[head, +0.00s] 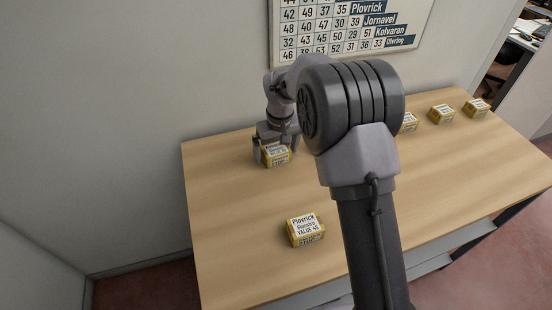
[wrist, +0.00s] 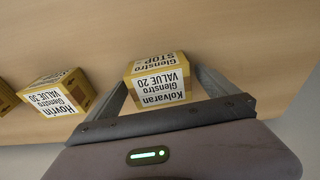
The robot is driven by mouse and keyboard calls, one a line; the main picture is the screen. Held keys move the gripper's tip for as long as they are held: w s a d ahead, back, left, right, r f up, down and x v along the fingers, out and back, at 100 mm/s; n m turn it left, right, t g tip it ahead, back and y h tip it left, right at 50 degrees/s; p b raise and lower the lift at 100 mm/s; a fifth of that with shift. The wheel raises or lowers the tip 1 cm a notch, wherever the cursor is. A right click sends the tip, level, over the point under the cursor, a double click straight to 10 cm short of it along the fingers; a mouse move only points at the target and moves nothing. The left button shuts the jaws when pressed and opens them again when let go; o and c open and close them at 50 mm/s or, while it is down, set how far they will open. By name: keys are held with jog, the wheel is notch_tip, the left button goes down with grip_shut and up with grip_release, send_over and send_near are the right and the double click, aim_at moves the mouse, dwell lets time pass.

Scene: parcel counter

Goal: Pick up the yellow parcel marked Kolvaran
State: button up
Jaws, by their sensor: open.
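The yellow parcel marked Kolvaran (wrist: 158,82) sits on the counter in the wrist view, its white label reading "Kolvaran Glenstro VALUE 20". My gripper (wrist: 158,92) is open, with one finger on each side of this parcel. Whether the fingers touch it I cannot tell. In the head view my gripper (head: 273,153) is at the counter's far left part, around a yellow parcel (head: 275,157) whose label is too small to read there.
A Plovrick parcel (head: 305,229) is at the front of the wooden counter (head: 225,200). More parcels (head: 441,114) stand at the right. A chart (head: 345,30) hangs on the wall.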

jog(key=shift+r, duration=0.15)
jog(key=shift+c, duration=0.2)
jog(key=c, duration=1.6)
jog(key=shift+o, duration=0.2)
